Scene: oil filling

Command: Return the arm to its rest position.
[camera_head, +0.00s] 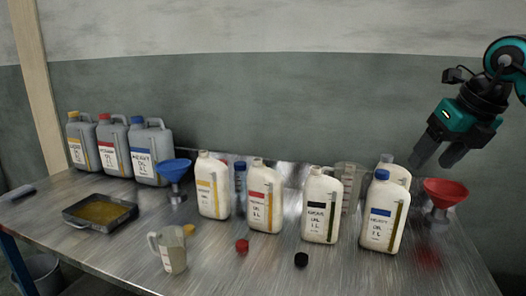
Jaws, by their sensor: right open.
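My right gripper (435,158) hangs in the air at the upper right, open and empty, its fingers pointing down and left. It is above the table, over the area of the red funnel (445,192) and the blue-capped white oil bottle (384,212). It appears apart from both. My left gripper is not in view.
The metal table (215,262) carries several white oil bottles, a clear jug (173,250), a blue funnel (174,171) and loose caps. Grey jugs (151,153) stand at the back left behind an oil tray (101,211). The wall (290,105) rises behind. The front middle is mostly clear.

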